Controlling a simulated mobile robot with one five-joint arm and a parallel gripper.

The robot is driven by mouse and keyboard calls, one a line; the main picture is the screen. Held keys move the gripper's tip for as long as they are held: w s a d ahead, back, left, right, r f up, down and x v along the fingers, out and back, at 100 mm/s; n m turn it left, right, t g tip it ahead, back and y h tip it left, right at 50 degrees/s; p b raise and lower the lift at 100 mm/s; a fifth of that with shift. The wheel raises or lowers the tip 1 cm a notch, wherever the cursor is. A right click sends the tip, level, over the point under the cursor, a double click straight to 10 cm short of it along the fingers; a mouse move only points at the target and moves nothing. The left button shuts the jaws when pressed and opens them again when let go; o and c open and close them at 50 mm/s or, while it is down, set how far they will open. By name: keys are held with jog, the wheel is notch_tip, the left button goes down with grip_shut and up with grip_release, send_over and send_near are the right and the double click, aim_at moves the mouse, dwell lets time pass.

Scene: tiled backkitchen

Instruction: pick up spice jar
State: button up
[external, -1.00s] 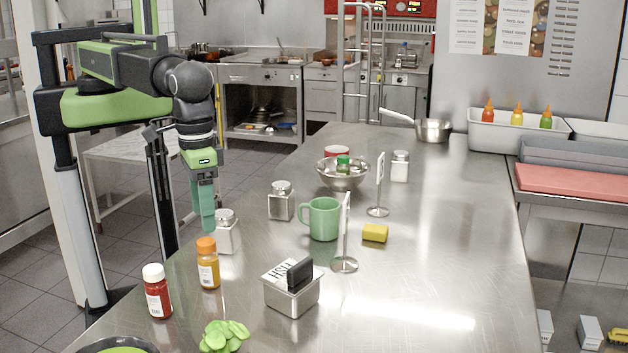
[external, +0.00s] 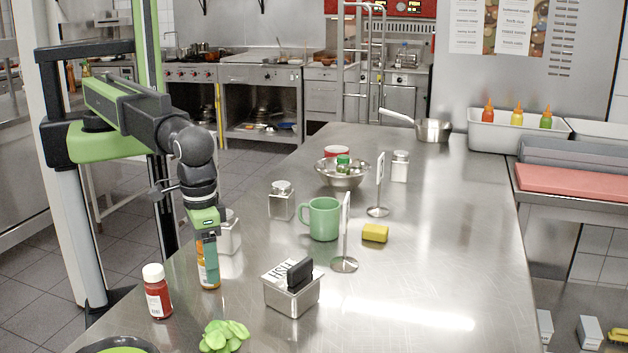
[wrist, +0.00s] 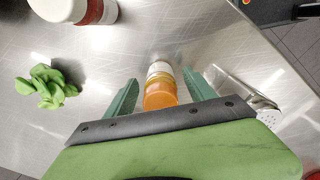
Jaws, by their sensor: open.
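A spice jar (external: 209,277) with an orange cap and a pale label stands upright near the left edge of the steel counter. In the wrist view, the jar (wrist: 160,94) lies between my two green fingers, with a gap on each side. My gripper (external: 207,247) is open and points down over the jar. It hides the jar's upper part in the external view. The open fingers also show in the wrist view (wrist: 160,77).
A white-capped red bottle (external: 157,291) stands front left of the jar. A square metal-lidded shaker (external: 229,236) is close behind it. Green leaves (external: 223,336), a metal tin (external: 292,297) and a green mug (external: 323,219) are nearby. The counter's right side is mostly clear.

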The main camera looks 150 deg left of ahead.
aim_at(200, 242)
jog(key=shift+r, duration=0.1)
grip_shut()
jog(key=shift+r, duration=0.1)
dwell(0.3)
jog(key=r+p, duration=0.5)
jog(key=shift+s+d+r, duration=0.1)
jog(key=shift+s+d, duration=0.05)
jog(key=shift+d, duration=0.25)
jog(key=s+d+r+p, duration=0.3)
jog(key=d+r+p, duration=0.2)
jog(key=d, duration=0.5)
jog(key=shift+s+r+p, duration=0.25)
jog(key=shift+r+p, duration=0.1)
jog(key=shift+p, duration=0.25)
